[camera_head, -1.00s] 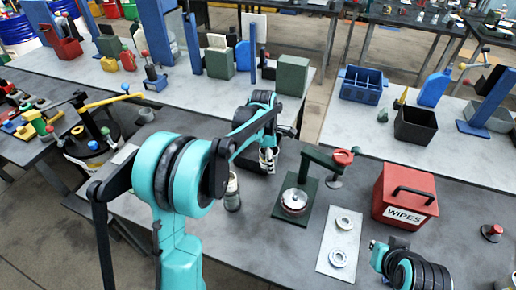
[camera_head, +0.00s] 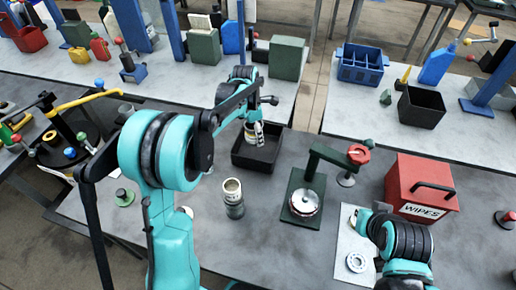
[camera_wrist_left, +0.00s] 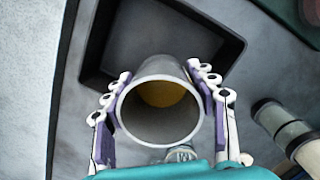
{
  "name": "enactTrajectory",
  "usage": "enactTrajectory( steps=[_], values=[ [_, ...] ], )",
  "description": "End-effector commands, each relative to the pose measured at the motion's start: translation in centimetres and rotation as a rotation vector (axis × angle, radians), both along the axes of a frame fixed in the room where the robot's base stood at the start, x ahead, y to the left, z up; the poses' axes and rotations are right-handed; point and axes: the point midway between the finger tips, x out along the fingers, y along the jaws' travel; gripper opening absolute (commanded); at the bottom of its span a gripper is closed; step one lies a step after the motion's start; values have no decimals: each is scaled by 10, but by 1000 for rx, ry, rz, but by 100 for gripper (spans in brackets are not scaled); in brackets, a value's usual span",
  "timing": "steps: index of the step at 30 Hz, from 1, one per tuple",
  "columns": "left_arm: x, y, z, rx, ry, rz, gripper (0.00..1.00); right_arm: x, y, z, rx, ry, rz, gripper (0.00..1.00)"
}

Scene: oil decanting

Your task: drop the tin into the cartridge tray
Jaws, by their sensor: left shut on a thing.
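My left gripper (camera_head: 254,130) is shut on the tin (camera_head: 252,137), a grey open-ended cylinder. In the left wrist view the tin (camera_wrist_left: 160,135) sits between both fingers, its round mouth facing the camera and something yellow inside. The cartridge tray (camera_head: 238,158) is a shallow black tray on the dark table, near its back edge. The gripper and tin are over the tray's back part in the head view. The left wrist view shows the tray's rim (camera_wrist_left: 232,50) beyond the tin. The exact height of the tin above the tray floor is unclear.
A similar upright canister (camera_head: 233,195) stands in front of the tray. A green press (camera_head: 303,195) stands to its right, then a red WIPES box (camera_head: 420,185). My right arm crosses the lower right. Bare tabletop lies left of the tray.

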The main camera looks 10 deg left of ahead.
Motion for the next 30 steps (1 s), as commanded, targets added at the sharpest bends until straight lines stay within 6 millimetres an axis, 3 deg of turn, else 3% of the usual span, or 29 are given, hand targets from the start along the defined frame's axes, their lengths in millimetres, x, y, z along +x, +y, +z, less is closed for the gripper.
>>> enactTrajectory(
  steps=[1, 6, 14, 15, 18, 30],
  values=[
    [0, 0, -11, 0, 0, 0, 23, 0, 0, -9, 0, 0, 0, 0],
    [0, 0, -24, 0, 0, 0, 23, 0, 0, -18, 0, 0, 0, 0],
    [0, 0, -24, 0, 0, 0, 23, 0, 0, -17, 0, 0, 0, 0],
    [0, 0, -24, 0, 0, 0, 60, 0, 0, -17, 0, 0, 0, 0],
    [0, 0, -24, 0, 0, 0, 81, 0, 0, -17, 0, 0, 0, 0],
    [-1, 1, -18, 0, 0, 0, 81, 0, 0, -17, 0, 0, 0, 0]
  ],
)
